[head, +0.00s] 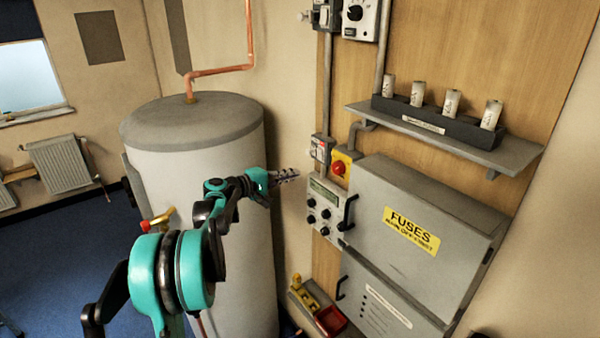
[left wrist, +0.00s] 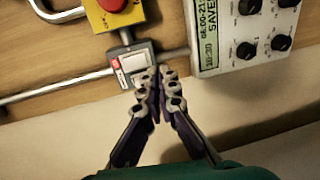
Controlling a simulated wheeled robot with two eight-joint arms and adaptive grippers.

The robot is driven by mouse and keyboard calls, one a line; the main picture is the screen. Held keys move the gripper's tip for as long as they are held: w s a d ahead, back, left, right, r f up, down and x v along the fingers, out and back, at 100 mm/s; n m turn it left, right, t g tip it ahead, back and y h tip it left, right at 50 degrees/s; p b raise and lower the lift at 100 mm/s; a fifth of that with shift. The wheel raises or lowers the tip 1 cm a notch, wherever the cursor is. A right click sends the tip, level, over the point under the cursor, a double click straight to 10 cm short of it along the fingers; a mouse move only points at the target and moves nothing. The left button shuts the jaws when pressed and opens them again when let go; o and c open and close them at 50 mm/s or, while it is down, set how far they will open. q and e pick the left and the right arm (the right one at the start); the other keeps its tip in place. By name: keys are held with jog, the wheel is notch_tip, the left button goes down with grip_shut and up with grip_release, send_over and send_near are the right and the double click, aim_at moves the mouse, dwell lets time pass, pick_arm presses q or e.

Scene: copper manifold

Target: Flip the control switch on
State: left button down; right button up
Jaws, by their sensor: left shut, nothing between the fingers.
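A small grey switch box (head: 321,149) with a pale face and a red mark is on the wooden board, left of a yellow box with a red button. In the left wrist view the switch box (left wrist: 130,66) is just beyond my fingertips, and they overlap its lower edge. I cannot tell whether they touch it, nor whether the switch is on. My left gripper (head: 287,176) is shut and empty, pointing at the board; its two fingers (left wrist: 160,76) meet in the left wrist view. My right gripper is not in view.
The yellow box with a red button (head: 340,168) and a control panel with dials (head: 324,207) are close by. A grey fuse cabinet (head: 430,215) with handles stands to the right. A shelf (head: 450,135) is above it. A large tank (head: 190,130) is behind my left arm.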

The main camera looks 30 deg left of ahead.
pick_arm(q)
jog(key=f+v, duration=0.1)
jog(key=v, duration=0.4)
jog(key=s+d+f+m+g+y+b, duration=0.1)
jog(key=s+d+f+m+g+b, duration=0.25)
jog(key=d+f+b, duration=0.55)
jog(key=s+d+f+m+g+b, duration=0.2)
jog(key=s+d+f+b, duration=0.4)
jog(key=d, duration=0.7)
jog(key=s+d+f+m+y+b, duration=0.1)
jog(key=s+d+f+m+b, duration=0.1)
jog(key=s+f, duration=0.4)
jog(key=s+d+f+m+g+y+b, duration=0.1)
jog(key=s+f+b, duration=0.4)
jog(key=f, duration=0.6)
jog(key=s+d+f+m+g+y+b, duration=0.1)
jog(key=s+d+f+m+y+b, duration=0.2)
jog(key=s+f, duration=0.5)
jog(key=shift+s+d+f+m+b, duration=0.35)
jog(key=shift+d+m+b, duration=0.4)
jog(key=shift+d+m, duration=0.2)
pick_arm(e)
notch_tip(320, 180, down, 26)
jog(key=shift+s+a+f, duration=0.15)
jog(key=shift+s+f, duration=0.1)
pick_arm(q)
jog(key=shift+g, duration=0.25)
